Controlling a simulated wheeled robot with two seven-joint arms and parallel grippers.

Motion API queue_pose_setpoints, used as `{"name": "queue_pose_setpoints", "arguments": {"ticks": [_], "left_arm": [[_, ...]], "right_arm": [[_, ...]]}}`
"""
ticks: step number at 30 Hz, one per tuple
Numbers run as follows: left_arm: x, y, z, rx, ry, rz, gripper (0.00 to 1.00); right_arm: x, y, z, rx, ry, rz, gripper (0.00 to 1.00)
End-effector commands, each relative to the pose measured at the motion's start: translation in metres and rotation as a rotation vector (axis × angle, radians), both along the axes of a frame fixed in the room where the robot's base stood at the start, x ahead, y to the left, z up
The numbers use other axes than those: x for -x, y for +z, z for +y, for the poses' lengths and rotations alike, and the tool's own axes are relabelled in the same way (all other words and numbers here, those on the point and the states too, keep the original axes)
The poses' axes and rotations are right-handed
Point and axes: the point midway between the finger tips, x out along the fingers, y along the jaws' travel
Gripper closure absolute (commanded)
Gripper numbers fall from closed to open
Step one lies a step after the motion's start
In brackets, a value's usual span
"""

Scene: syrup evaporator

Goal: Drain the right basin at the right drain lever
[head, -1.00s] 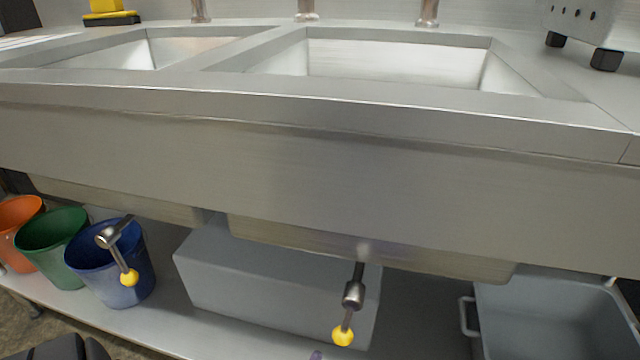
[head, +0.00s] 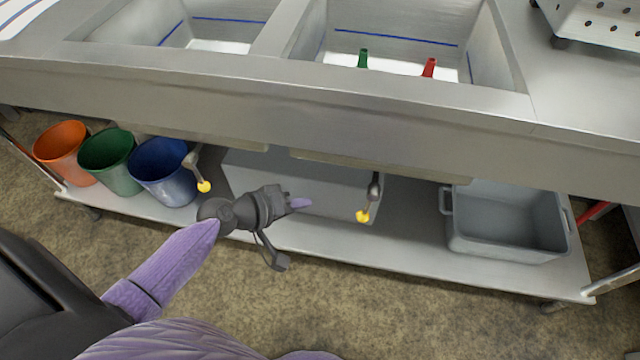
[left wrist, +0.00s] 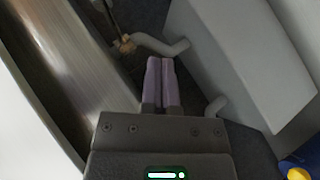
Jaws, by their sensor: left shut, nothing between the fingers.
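The right drain lever (head: 374,188) hangs under the right basin (head: 395,62), with a yellow knob (head: 363,216) at its lower end. Its knob points down and slightly left. My left gripper (head: 300,203) comes in from the left below the sink front, its fingertips pointing right toward this lever. A gap remains between fingertips and lever in the head view. In the left wrist view its two purple fingers (left wrist: 161,85) are together with nothing between them. My right gripper is in neither view now.
A left drain lever (head: 193,163) hangs to the left, near the blue bucket (head: 163,172). A grey box (head: 320,190) stands behind my gripper on the lower shelf. A grey tub (head: 505,244) with side handles stands at right. Open floor lies in front.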

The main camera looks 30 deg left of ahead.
Motion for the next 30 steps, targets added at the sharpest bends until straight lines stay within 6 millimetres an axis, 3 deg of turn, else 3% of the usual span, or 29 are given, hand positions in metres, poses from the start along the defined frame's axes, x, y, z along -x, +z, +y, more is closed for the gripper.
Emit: {"name": "queue_pose_setpoints", "arguments": {"ticks": [5,16,22,30], "left_arm": [[-0.013,-0.015,-0.012,0.013,-0.017,0.01,1.0],[-0.072,-0.06,-0.048,0.012,-0.016,0.013,1.0],[-0.073,-0.074,-0.071,0.011,-0.015,0.012,1.0],[-0.074,-0.077,-0.078,0.009,-0.014,0.009,1.0]], "right_arm": [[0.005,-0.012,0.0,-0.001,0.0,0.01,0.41],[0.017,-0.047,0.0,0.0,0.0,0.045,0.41],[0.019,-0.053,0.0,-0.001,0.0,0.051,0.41],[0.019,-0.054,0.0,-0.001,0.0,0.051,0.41]]}}
